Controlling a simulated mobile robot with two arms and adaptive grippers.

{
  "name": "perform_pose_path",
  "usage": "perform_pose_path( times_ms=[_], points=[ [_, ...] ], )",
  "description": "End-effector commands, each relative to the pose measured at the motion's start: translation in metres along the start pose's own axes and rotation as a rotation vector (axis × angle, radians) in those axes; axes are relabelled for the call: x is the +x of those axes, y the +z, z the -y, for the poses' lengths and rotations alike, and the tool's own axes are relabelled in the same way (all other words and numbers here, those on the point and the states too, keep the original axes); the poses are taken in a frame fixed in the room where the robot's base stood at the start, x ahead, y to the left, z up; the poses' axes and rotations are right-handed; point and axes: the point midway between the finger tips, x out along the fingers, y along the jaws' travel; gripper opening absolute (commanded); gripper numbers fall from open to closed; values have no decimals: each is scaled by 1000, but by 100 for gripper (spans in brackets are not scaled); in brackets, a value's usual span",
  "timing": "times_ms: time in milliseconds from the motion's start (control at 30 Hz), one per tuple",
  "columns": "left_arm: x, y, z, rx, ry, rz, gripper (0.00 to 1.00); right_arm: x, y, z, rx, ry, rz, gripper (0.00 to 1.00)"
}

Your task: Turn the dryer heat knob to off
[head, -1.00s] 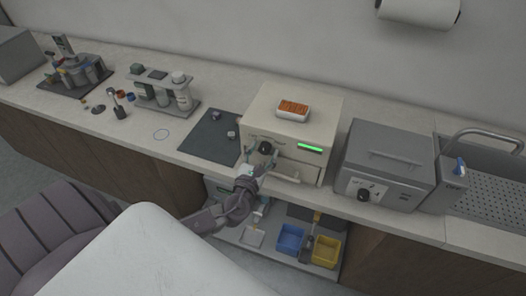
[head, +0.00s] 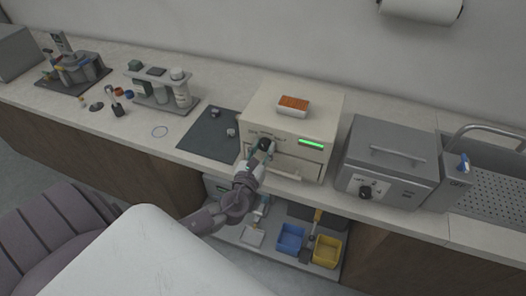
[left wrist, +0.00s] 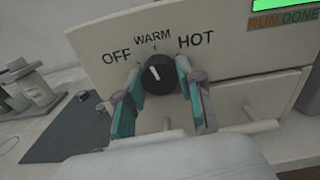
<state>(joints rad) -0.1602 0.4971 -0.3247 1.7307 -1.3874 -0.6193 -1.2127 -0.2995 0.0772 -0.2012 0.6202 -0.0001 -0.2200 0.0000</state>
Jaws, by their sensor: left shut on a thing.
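The dryer (head: 290,110) is a cream box on the counter with a lit green display. Its black heat knob (left wrist: 162,82) shows in the left wrist view, with the labels OFF, WARM and HOT arched above it. The knob's white mark points up and slightly left, close to WARM. My left gripper (left wrist: 159,72) has a teal-padded finger on each side of the knob and is shut on it. In the head view, the left gripper (head: 263,147) covers part of the knob. My right gripper is not in view.
A drawer handle (left wrist: 262,126) sticks out below and right of the knob. An orange-filled tray (head: 294,106) rests on the dryer. A grey machine (head: 388,165) stands to the right, and a dark mat (head: 205,139) lies to the left. Blue (head: 290,237) and yellow (head: 326,251) bins sit below.

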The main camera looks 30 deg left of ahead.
Motion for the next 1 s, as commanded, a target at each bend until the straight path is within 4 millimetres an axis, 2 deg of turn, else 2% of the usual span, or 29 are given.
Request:
perform_pose_path(
  times_ms=[33, 400, 700, 1000],
  points=[
    [0, -4, 0, -44, 0, 1, 2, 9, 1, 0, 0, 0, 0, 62],
    [0, -4, 0, -396, 0, 0, 2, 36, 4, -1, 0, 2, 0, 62],
    [0, -2, 0, -633, 1, 0, 2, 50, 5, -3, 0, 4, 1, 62],
    [0, -1, 0, -771, 1, 0, 2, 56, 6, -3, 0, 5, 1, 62]
  ],
)
